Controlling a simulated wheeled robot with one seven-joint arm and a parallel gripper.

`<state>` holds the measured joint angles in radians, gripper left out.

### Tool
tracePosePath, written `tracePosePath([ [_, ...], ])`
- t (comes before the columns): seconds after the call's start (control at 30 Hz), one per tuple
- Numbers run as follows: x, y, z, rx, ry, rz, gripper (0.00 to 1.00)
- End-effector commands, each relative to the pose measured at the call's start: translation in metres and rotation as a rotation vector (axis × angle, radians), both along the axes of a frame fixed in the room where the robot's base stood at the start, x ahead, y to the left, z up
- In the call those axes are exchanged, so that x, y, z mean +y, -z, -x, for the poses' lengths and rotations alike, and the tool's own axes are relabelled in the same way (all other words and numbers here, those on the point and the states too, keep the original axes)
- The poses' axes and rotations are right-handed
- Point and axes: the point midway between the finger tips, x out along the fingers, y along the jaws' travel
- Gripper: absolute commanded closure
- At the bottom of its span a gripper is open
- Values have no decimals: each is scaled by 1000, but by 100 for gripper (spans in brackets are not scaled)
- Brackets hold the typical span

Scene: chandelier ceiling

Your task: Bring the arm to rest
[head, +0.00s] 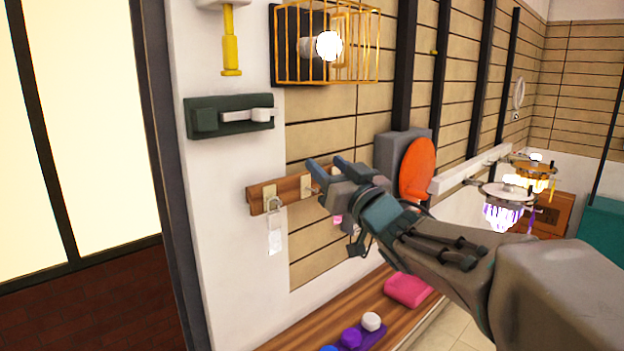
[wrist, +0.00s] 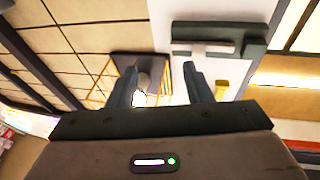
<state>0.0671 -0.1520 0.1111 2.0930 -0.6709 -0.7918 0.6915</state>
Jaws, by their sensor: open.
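My gripper (head: 328,168) is in the middle of the head view, at the end of my arm, which reaches in from the lower right. Its two blue-grey fingers point left, in front of a wooden key rack (head: 262,196) on the wall. In the wrist view the fingers of my gripper (wrist: 162,85) stand apart with nothing held between them. I cannot tell from the head view whether the gripper touches the rack. Part of the rack is hidden behind the gripper.
A padlock with a tag (head: 274,235) hangs from the rack. A dark green handle plate (head: 230,116), a caged lamp (head: 327,45) and a yellow pull (head: 231,45) are above. An orange disc (head: 417,170) is behind my arm. Below is a wooden shelf (head: 310,338) with a pink block (head: 408,289).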

Motion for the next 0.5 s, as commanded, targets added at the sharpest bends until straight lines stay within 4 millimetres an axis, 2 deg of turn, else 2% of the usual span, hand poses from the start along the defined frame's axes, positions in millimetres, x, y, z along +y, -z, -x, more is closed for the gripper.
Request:
tracePosePath([
  [0.17, -46, 50, 4, 211, 245, 81, 55],
  [0.27, -71, 84, 16, 354, 358, 130, 55],
  [0.37, -93, 120, 36, 509, 447, 182, 55],
  [0.5, -115, 172, 76, 744, 524, 252, 55],
])
